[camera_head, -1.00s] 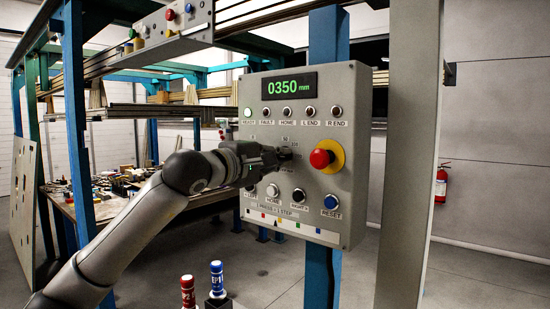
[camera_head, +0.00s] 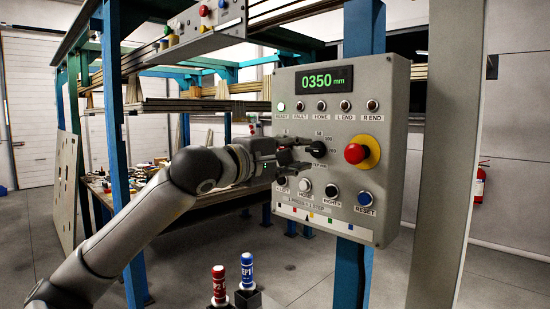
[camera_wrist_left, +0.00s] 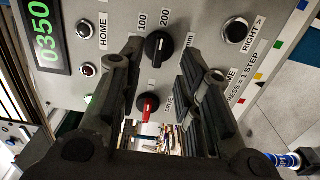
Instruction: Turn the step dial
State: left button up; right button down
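The step dial (camera_head: 318,149) is a round black knob on the grey control panel, with 50, 100 and 200 printed around it. In the left wrist view the dial (camera_wrist_left: 158,47) shows beyond the fingertips, with a pale mark whose exact setting I cannot read. My left gripper (camera_head: 305,153) is open and empty, its fingertips just left of the dial and apart from it. In the wrist view the gripper (camera_wrist_left: 159,68) has its two fingers spread, with the dial in the gap ahead. A red knob (camera_wrist_left: 148,106) also shows between the fingers. My right gripper is out of view.
The panel's display (camera_head: 316,85) reads 0350 mm. A red emergency button (camera_head: 356,153) on a yellow base sits right of the dial. A red bottle (camera_head: 219,285) and a blue bottle (camera_head: 247,271) stand below.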

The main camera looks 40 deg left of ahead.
pick_arm(q)
jog(key=s, duration=0.7)
jog(key=shift+s+a, duration=0.15)
jog(key=shift+a, duration=0.05)
dwell(0.4)
